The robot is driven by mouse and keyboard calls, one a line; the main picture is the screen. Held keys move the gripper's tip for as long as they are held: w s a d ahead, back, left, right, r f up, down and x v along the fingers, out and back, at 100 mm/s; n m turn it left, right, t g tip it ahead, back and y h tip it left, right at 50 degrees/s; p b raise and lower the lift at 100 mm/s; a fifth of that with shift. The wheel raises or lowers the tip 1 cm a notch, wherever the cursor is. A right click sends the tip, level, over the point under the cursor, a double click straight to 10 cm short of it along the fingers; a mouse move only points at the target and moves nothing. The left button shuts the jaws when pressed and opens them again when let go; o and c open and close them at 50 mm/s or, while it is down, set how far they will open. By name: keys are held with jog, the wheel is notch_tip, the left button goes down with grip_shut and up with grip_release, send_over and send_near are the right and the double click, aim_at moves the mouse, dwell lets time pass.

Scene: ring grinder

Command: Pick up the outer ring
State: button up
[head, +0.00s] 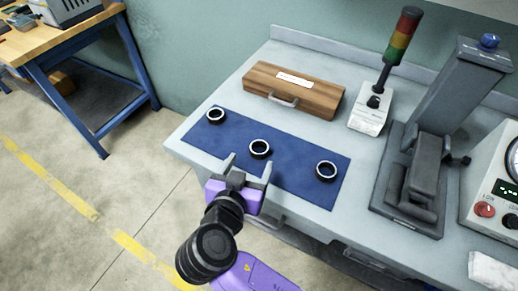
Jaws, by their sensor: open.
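Three dark rings with bright rims lie apart on a blue mat (293,166) in the head view. One ring (215,115) is at the mat's left end, one ring (259,149) is in the middle, and one ring (326,170) is at the right. I cannot tell from their look which is the outer ring. My gripper (248,164) is open and empty, with its two fingers apart. It is over the mat's front edge, just in front of the middle ring, with its fingers pointing toward the back.
A wooden case (300,92) lies behind the mat. A signal tower (402,38) on a white base and a grey press (425,150) stand to the right, with a gauge unit (490,190) beyond. A blue-legged workbench (85,50) stands at far left.

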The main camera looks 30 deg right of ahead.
aim_at(261, 144)
jog(key=p+x, duration=0.1)
jog(key=x, duration=0.6)
jog(key=shift+d+f, duration=0.2)
jog(key=shift+f, duration=0.05)
jog(key=shift+c, duration=0.4)
jog(key=c, duration=1.5)
